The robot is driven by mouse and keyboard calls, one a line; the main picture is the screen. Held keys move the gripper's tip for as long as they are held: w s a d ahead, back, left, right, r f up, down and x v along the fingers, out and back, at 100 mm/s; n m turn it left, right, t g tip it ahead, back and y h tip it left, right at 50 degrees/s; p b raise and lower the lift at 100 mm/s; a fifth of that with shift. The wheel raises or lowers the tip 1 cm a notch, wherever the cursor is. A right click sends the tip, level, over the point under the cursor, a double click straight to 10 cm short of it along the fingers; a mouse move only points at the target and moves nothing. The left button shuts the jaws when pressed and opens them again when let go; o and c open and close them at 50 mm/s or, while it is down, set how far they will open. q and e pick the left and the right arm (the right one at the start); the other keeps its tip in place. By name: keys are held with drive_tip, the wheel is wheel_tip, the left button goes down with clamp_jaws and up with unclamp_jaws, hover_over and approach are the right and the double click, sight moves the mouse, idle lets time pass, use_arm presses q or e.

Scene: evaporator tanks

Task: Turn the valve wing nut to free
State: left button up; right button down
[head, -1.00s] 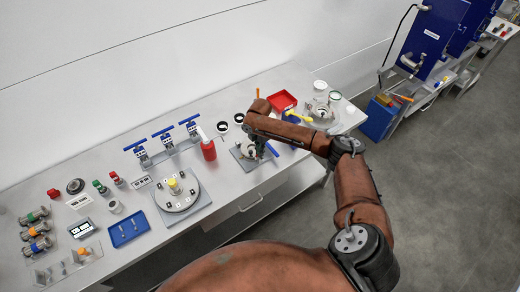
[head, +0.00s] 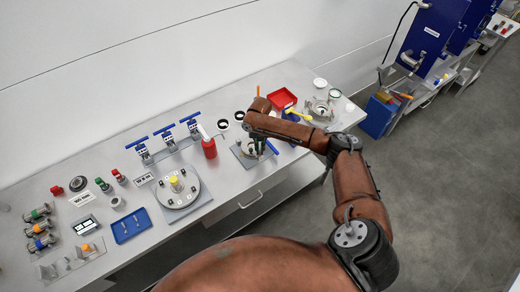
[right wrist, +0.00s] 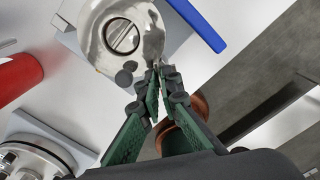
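The valve (head: 245,154) stands on a grey plate on the bench, partly hidden by my right arm in the head view. In the right wrist view its round metal body (right wrist: 108,28) fills the top, with a slotted screw in its face. A blue handle (right wrist: 198,22) sticks out to the right. My right gripper (right wrist: 157,72) has its green fingers converging, tips close together at the lower edge of the metal body. I cannot make out the wing nut clearly, or whether it is between the tips. My left gripper is not in view.
A red bottle (head: 208,148) stands just left of the valve. A red tray (head: 283,98) and another metal fitting (head: 318,110) lie beyond my arm. A round flange (head: 178,200), blue-handled valves (head: 166,138) and a blue tray (head: 131,226) are farther left.

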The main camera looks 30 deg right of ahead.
drive_tip(key=n, duration=0.6)
drive_tip(key=shift+b, duration=0.3)
drive_tip(key=shift+r+n, duration=0.1)
drive_tip(key=shift+n, duration=0.3)
drive_tip(key=c, duration=2.2)
unclamp_jaws()
drive_tip(key=shift+o, duration=0.2)
drive_tip(key=shift+r, duration=0.2)
wheel_tip(320, 180, up, 12)
drive_tip(key=shift+f, duration=0.25)
